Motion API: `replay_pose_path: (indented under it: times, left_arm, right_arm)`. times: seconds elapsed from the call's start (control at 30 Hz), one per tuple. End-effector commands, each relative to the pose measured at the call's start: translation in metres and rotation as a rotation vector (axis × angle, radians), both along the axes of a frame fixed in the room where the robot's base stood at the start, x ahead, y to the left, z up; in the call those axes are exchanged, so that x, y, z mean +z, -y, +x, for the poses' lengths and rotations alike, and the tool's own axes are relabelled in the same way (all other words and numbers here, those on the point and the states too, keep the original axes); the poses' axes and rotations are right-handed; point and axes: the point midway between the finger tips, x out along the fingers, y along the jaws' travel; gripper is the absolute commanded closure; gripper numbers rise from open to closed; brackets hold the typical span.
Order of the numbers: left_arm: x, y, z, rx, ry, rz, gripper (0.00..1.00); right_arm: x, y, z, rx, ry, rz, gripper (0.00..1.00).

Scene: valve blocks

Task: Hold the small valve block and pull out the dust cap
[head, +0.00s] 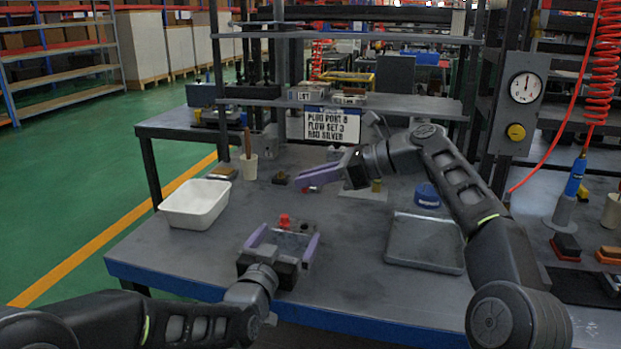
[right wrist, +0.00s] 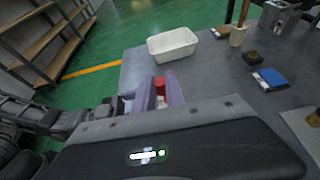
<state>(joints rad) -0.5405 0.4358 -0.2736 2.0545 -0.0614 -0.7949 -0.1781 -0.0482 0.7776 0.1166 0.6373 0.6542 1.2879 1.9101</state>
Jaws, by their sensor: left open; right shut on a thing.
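The small valve block (head: 296,241) is a dark grey piece on the near part of the bench, with a red knob (head: 284,220) on top. My left gripper (head: 284,236) has its purple fingers apart on either side of the block; contact cannot be made out. My right gripper (head: 303,180) is farther back, above the bench and away from the block. Whether this piece is the dust cap cannot be told for certain.
A white bin (head: 196,204) stands at the bench's left edge. A grey tray (head: 425,242) and a blue-lidded tub (head: 427,196) are on the right. A cup with a brush (head: 249,167) and a sign (head: 332,125) are at the back. Bare bench lies between the bin and my left gripper.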

Motion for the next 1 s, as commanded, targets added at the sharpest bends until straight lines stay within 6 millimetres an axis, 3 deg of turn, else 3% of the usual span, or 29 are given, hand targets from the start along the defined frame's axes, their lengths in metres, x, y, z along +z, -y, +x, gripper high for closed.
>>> replay_pose_path:
  times: [0.27, 0.7, 1.0]
  left_arm:
    - [0.001, -0.008, -0.023, 0.0, 0.0, -0.001, 0.0]
    - [0.001, -0.037, -0.101, 0.002, 0.0, -0.002, 0.0]
    - [0.0, -0.04, -0.113, 0.0, 0.0, 0.0, 0.0]
  right_arm:
    - [0.0, 0.0, 0.0, 0.0, 0.0, 0.0, 1.0]
    - [0.0, 0.0, 0.0, 0.0, 0.0, 0.0, 1.0]
    - [0.0, 0.0, 0.0, 0.0, 0.0, 0.0, 1.0]
